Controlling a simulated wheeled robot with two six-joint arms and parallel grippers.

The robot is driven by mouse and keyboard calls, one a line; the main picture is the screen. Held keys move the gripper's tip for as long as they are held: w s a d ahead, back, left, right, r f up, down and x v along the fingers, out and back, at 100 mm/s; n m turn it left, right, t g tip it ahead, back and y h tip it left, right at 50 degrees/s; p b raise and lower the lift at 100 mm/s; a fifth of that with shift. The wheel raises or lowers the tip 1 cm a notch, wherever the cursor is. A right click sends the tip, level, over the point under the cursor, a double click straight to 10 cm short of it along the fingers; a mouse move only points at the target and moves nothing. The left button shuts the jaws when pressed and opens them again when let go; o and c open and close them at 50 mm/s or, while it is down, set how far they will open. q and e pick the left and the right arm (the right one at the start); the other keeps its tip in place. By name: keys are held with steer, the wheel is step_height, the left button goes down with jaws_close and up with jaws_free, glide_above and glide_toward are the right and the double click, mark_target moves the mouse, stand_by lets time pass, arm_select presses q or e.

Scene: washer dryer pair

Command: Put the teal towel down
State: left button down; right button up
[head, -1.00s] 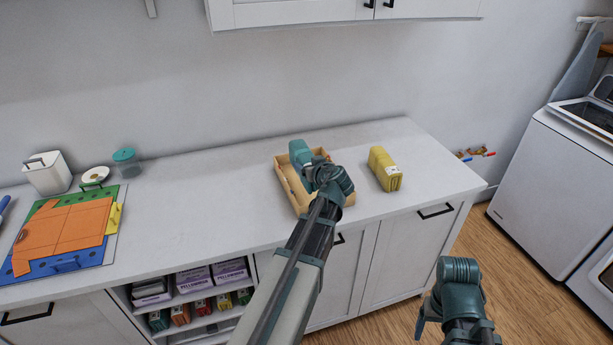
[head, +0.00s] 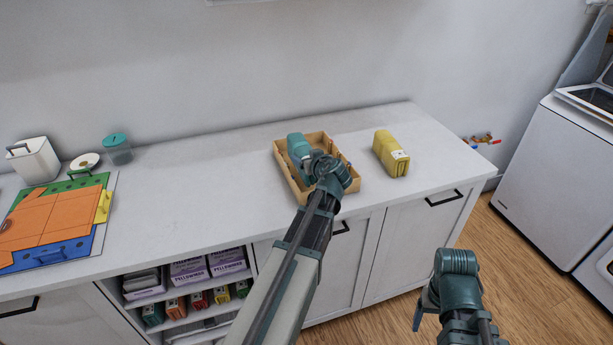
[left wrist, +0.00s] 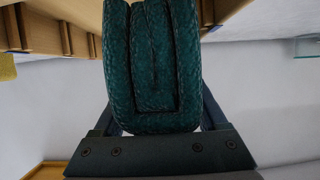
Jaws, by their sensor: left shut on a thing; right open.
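The folded teal towel (left wrist: 152,70) fills the middle of the left wrist view, held between the two fingers of my left gripper (left wrist: 153,45). In the head view my left gripper (head: 300,160) is over the open wooden tray (head: 347,160) on the counter. Wooden tray walls (left wrist: 65,12) show beside the towel in the wrist view. My right gripper (head: 425,308) is open and empty, low in front of the cabinets.
A yellow folded towel (head: 390,153) stands on the counter (head: 220,180) right of the tray. A teal-lidded jar (head: 117,150), white canister (head: 34,160) and colourful board (head: 55,225) are at the left. Counter between jar and tray is clear. A washer (head: 550,165) stands at right.

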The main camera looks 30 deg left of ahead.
arm_select(q)
steer(key=shift+f, duration=0.15)
step_height(320, 180, down, 4)
steer(key=b, duration=0.3)
steer(key=shift+b, duration=0.4)
steer(key=shift+r, duration=0.2)
steer(key=shift+f, duration=0.1)
steer(key=shift+c, duration=1)
jaws_free()
